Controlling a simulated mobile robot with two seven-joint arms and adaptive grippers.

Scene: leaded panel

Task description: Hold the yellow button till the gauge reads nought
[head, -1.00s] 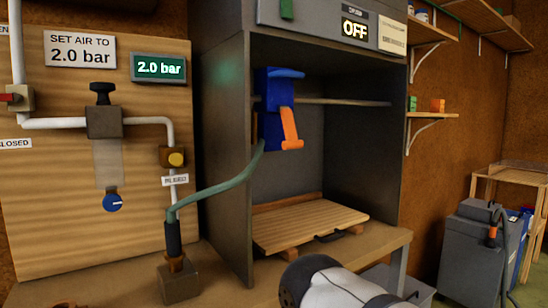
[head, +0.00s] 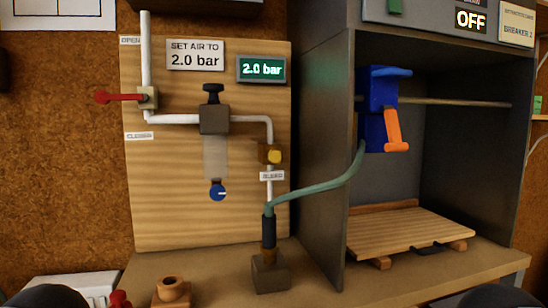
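The yellow button (head: 274,157) sits on a brown block on the pipe at the right side of the wooden board (head: 165,220). A label reading BLEED (head: 272,176) is just below it. The gauge (head: 262,69) is a green-lit display above the button and reads 2.0 bar. Nothing touches the button. Neither of my grippers shows; only dark rounded parts of my arms show at the bottom left and bottom right edges.
A red lever (head: 122,97) sticks out left from the pipe valve, level between OPEN and CLOSED labels. A green hose (head: 322,188) runs from a bench fitting into the grey cabinet (head: 318,150), whose panel reads OFF. A brown fitting (head: 171,292) stands on the bench front.

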